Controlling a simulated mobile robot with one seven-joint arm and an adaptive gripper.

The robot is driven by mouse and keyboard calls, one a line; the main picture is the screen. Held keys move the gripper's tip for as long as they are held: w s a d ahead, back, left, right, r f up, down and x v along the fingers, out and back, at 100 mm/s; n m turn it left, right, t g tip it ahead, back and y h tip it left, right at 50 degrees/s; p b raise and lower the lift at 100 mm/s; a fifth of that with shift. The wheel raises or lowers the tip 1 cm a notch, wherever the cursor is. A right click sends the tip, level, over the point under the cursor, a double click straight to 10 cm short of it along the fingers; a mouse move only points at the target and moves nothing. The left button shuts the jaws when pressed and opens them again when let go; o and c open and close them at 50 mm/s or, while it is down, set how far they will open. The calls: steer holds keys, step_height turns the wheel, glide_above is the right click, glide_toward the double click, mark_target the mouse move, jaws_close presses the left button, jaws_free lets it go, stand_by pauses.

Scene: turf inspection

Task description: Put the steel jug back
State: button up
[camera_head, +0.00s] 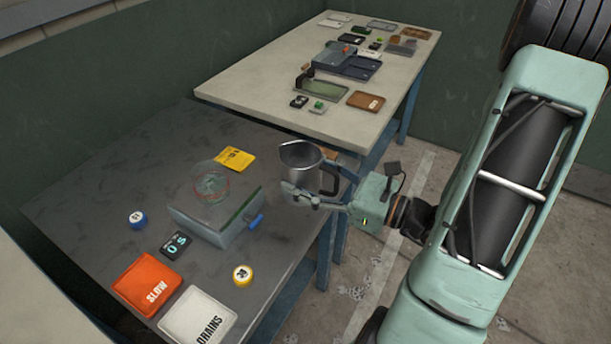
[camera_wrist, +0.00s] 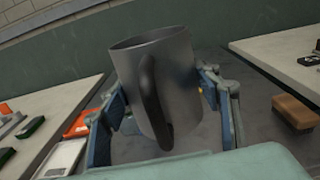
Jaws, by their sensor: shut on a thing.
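The steel jug (camera_head: 299,170) is grey metal with a dark handle. It also fills the middle of the wrist view (camera_wrist: 180,80), with its handle toward the camera. My gripper (camera_head: 298,194) is shut on the jug's body, one finger on each side in the wrist view. The jug is close to upright with a slight tilt, at the right edge of the dark near table (camera_head: 90,180). The head view does not clearly show whether its base touches the table. The jug's far side is hidden.
The pale far table (camera_head: 270,80) holds several trays.

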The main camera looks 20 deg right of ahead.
steer(key=shift+d+r, duration=0.1)
steer(key=shift+d, duration=0.1)
steer(key=shift+d+b, duration=0.1)
steer(key=shift+b, duration=0.3)
steer(key=shift+w+f+b, duration=0.35)
steer(key=shift+f+b, duration=0.2)
steer(key=shift+b, duration=0.65)
steer(key=w+b, duration=0.1)
steer(key=b, duration=0.2)
steer(key=shift+f, duration=0.1)
steer(key=shift+w+b, duration=0.2)
steer(key=shift+b, duration=0.6)
steer(key=w+f, duration=0.1)
steer(key=w, duration=0.3)
steer(key=w+f, duration=0.1)
steer(key=w, duration=0.1)
steer(key=shift+w+f, duration=0.3)
steer(key=shift+f, duration=0.05)
steer(key=w+f, duration=0.2)
steer(key=w+f+b, duration=0.1)
steer(key=w+f, duration=0.1)
steer(key=f, duration=0.1)
steer(key=shift+w+f, duration=0.2)
steer(key=shift+w, duration=0.15)
steer(key=shift+w+f+b, duration=0.25)
steer(key=shift+f+b, duration=0.1)
steer(key=shift+f, duration=1.45)
